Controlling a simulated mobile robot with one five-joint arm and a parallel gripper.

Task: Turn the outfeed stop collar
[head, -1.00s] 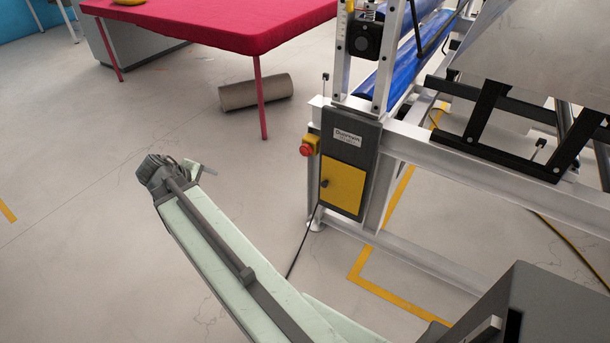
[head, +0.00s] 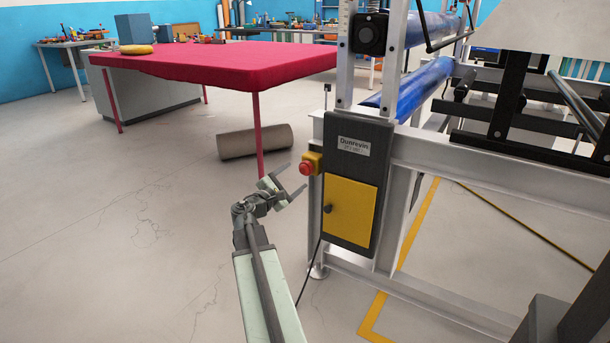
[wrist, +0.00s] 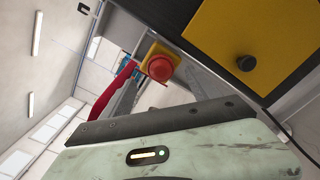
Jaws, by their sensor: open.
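A red round stop button (head: 306,168) sits on a small yellow box (head: 315,158) on the left side of the machine's grey control panel. The red button also shows in the wrist view (wrist: 160,67), facing the camera, with its yellow box (wrist: 152,50) behind it. I cannot make out a separate collar around it. My gripper (head: 294,178) is open and empty, just left of and slightly below the button in the head view. It appears apart from the button, though depth is hard to judge. In the wrist view, part of my gripper covers the lower middle.
A yellow door (head: 349,211) with a dark knob is on the panel. The white machine frame (head: 470,175) extends right, with a blue roller (head: 425,85). The floor at left is clear.

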